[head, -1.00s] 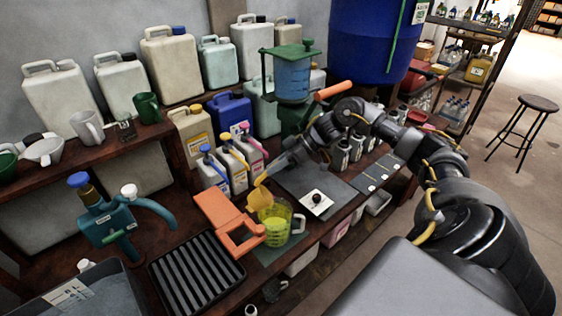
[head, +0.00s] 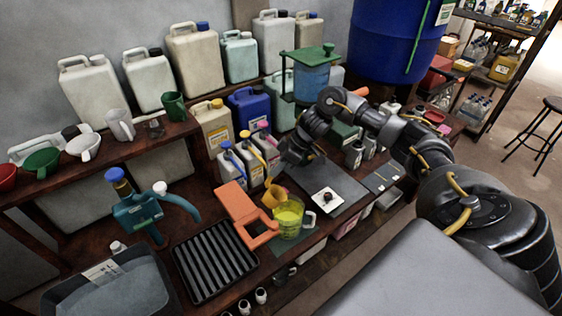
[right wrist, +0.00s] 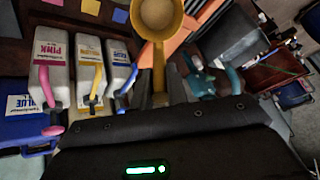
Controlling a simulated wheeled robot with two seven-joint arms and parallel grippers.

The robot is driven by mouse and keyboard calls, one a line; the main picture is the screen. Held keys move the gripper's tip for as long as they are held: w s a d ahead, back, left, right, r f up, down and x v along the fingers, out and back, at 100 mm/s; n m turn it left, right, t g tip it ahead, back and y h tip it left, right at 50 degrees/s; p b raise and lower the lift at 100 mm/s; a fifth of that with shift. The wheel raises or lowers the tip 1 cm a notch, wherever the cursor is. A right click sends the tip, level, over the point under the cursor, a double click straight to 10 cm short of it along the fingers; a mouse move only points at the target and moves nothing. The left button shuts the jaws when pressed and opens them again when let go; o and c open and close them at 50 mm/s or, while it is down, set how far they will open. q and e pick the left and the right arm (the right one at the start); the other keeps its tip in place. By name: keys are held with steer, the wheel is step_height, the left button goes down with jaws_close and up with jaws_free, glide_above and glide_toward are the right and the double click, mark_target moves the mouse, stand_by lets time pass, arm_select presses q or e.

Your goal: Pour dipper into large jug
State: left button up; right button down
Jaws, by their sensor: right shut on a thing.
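The yellow dipper (head: 273,197) is tilted at the upper left rim of a clear jug (head: 301,228) that holds bright yellow liquid. I cannot tell whether the dipper touches the rim. My right gripper (head: 286,172) is shut on the dipper's handle, behind and above the jug; the fingertips are small in the head view. In the right wrist view the dipper's round bowl (right wrist: 157,14) shows at the top edge, its handle running down between the fingers (right wrist: 160,92). How much is in the bowl is unclear. My left gripper is out of view.
Labelled white bottles (head: 228,165) stand close behind the dipper. A white plate (head: 327,200) lies right of the jug on a dark mat.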

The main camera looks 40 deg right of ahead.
steer(key=shift+w+a+g+h+p, duration=0.3)
steer(key=shift+a+h+p, duration=0.25)
steer(key=shift+p, duration=0.55)
steer(key=shift+w+a+g+h+p, duration=0.3)
steer(key=shift+a+h+p, duration=0.2)
steer(key=shift+p, duration=0.55)
steer(key=shift+w+a+f+h+p, duration=0.15)
steer(key=shift+a+h+p, duration=0.15)
steer(key=shift+h, duration=0.05)
steer(key=a+g+h, duration=0.1)
steer(key=w+a+f+g+h, duration=0.1)
steer(key=h, duration=0.1)
steer(key=shift+w+a, duration=0.15)
steer(key=shift+a, duration=0.1)
